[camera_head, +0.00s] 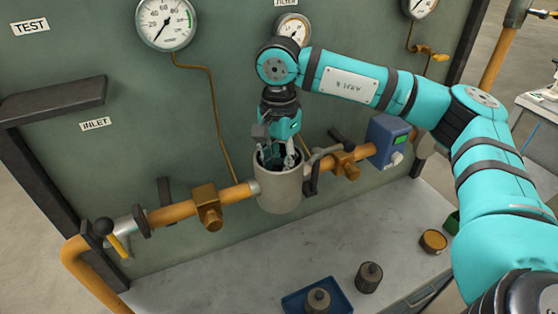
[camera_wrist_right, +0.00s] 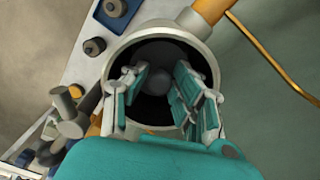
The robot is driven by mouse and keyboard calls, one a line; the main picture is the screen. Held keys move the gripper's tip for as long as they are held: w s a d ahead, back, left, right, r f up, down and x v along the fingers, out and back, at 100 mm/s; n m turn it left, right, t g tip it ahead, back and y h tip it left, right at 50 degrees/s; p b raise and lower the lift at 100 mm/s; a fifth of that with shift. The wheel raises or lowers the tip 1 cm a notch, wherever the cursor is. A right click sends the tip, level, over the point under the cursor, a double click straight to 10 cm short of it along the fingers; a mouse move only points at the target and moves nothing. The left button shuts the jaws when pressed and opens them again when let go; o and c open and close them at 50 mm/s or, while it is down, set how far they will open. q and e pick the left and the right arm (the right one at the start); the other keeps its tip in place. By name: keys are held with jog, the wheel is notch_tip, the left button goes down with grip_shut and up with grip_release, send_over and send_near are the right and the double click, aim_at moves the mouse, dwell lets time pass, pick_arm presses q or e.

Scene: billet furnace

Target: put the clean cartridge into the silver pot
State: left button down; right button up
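The silver pot (camera_head: 280,192) is an open grey cylinder in the orange pipe line on the panel. My right gripper (camera_head: 280,158) points down into its mouth. In the right wrist view the pot's rim (camera_wrist_right: 118,48) surrounds my right gripper (camera_wrist_right: 165,92); its fingers are apart. A dark round body with a grey knob (camera_wrist_right: 158,80) sits inside the pot between the fingers, apparently a cartridge. One cartridge (camera_head: 318,301) stands in the blue tray and a darker cartridge (camera_head: 369,277) stands on the bench. I cannot tell which is clean. My left gripper is not in view.
The blue tray (camera_head: 291,304) lies at the bench's front edge. A brown round dish (camera_head: 433,240) is at the right. A lever handle (camera_head: 325,152) and a blue box (camera_head: 388,140) are right of the pot. The bench (camera_head: 215,280) is clear at left.

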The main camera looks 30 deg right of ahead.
jog(key=shift+r, duration=0.15)
notch_tip(320, 180, up, 12)
jog(key=b, duration=0.1)
jog(key=shift+b, duration=0.35)
dwell(0.4)
